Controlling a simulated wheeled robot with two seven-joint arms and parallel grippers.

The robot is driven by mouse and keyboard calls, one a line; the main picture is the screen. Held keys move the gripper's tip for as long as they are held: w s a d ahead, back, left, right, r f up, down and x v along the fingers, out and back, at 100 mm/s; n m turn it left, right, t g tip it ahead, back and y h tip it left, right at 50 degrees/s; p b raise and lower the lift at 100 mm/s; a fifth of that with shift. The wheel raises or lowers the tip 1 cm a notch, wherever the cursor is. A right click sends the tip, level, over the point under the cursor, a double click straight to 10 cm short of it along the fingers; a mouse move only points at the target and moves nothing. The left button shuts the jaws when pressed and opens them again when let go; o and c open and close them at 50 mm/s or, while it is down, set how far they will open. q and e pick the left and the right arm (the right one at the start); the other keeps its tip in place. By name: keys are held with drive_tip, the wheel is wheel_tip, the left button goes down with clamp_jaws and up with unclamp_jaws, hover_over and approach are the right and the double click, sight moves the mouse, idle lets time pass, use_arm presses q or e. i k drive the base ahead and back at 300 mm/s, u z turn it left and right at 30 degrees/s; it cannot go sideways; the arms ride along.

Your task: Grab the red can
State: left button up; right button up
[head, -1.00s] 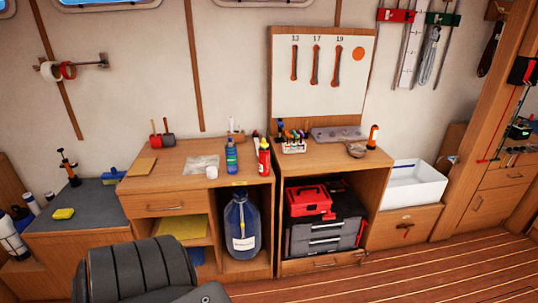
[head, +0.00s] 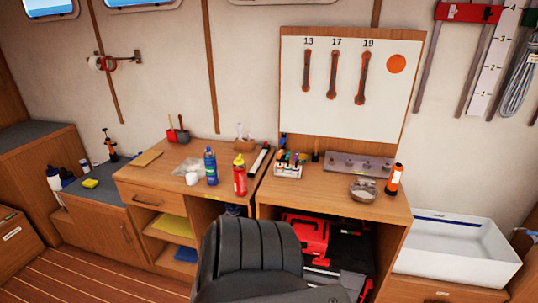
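A red can-like bottle with a yellow cap (head: 240,176) stands upright near the front right of the left wooden desk top (head: 160,172). A blue bottle (head: 211,166) stands just left of it, apart from it. The red bottle's body is in clear view. Neither of my grippers shows in the head view.
A black padded chair back (head: 252,262) stands in front of the desks. A marker rack (head: 289,168), a metal bowl (head: 363,190) and an orange-red flashlight (head: 394,180) sit on the right desk. A red toolbox (head: 306,238) is below. Free floor (head: 85,275) shows at lower left.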

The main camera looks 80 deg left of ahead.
sight(240, 170)
drive_tip(key=u, duration=0.35)
drive_tip(key=i, duration=1.05)
drive_tip(key=u, duration=1.55)
drive_tip(key=i, duration=0.9)
drive_tip(key=u, duration=0.85)
